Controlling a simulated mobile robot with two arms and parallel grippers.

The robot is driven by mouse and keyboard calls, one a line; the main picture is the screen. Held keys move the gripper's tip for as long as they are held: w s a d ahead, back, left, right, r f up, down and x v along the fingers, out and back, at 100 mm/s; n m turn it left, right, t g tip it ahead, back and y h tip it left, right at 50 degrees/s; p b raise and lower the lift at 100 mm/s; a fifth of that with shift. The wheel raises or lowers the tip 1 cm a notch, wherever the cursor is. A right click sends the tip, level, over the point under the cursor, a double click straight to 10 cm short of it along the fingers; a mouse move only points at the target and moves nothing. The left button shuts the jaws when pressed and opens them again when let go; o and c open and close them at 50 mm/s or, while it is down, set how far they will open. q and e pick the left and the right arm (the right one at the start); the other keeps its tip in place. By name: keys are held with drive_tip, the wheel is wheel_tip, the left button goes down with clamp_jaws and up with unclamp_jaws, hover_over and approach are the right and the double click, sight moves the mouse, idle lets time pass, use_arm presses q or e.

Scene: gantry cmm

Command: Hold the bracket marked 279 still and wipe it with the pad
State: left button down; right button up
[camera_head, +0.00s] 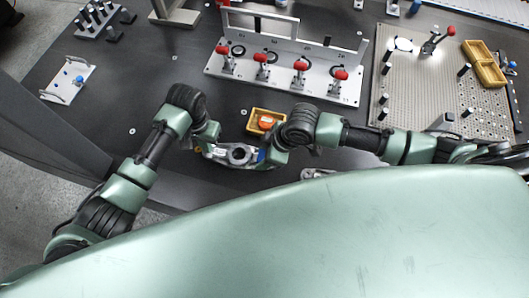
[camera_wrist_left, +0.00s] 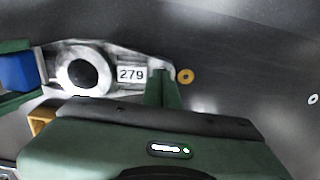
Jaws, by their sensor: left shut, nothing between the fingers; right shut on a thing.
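The grey metal bracket marked 279 (camera_head: 238,154) lies near the front edge of the dark table. Its round bore and label show in the left wrist view (camera_wrist_left: 131,74). My left gripper (camera_head: 206,146) is shut and empty at the bracket's left end in the head view. Its green fingertip (camera_wrist_left: 164,82) overlaps that end beside the label; I cannot tell whether it touches. My right gripper (camera_head: 268,156) is at the bracket's other end, shut on the blue pad (camera_wrist_left: 17,71). The pad is beside the bore end; contact is unclear.
A yellow tray (camera_head: 254,124) with a red item stands just behind the bracket. A fixture with red-tipped clamps (camera_head: 290,88) stands further back. A perforated plate (camera_head: 425,88) with pegs is at the right. Another metal part (camera_head: 316,173) is partly hidden by my body.

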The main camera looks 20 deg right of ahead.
use_arm(q)
drive_tip(key=shift+s+a+f, duration=0.1)
drive_tip(key=shift+s+f, duration=0.2)
use_arm(e)
drive_tip(key=shift+s+a+f, duration=0.15)
drive_tip(key=shift+s+a, duration=0.15)
drive_tip(key=shift+s, duration=0.35)
drive_tip(key=shift+w+d, duration=0.5)
drive_tip(key=shift+w, duration=0.3)
drive_tip(key=shift+w+d, duration=0.55)
drive_tip(key=shift+w, duration=0.3)
drive_tip(key=shift+s+a, duration=0.1)
